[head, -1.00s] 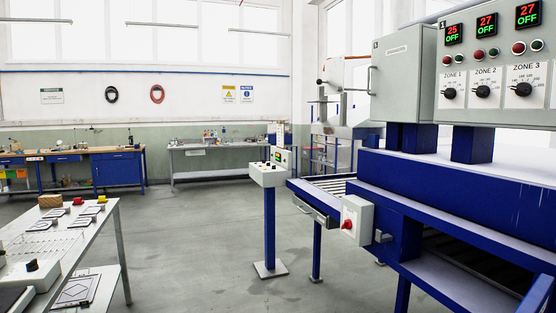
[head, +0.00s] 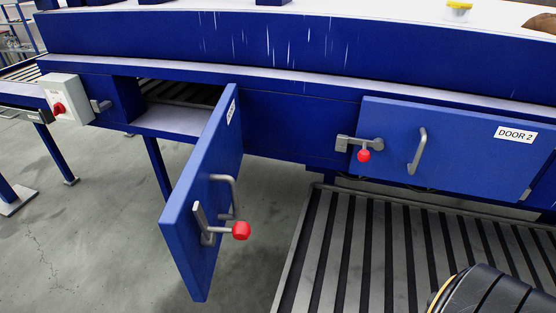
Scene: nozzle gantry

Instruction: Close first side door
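The first side door (head: 203,190) is a blue panel standing open in the head view, swung out toward me from its hinge side at the right of the opening. It carries a small label (head: 231,111), too foreshortened to read, a grey pull handle (head: 231,182) and a grey latch lever with a red knob (head: 240,231). The door opening (head: 180,93) to its left shows dark slats inside. Neither of my grippers is in view.
DOOR 2 (head: 456,145) to the right looks shut, its latch with a red knob (head: 363,155) at its left edge. A slatted platform (head: 375,250) lies below it. A control box with a red switch (head: 66,99) is left of the opening. Grey floor (head: 90,225) is clear at left.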

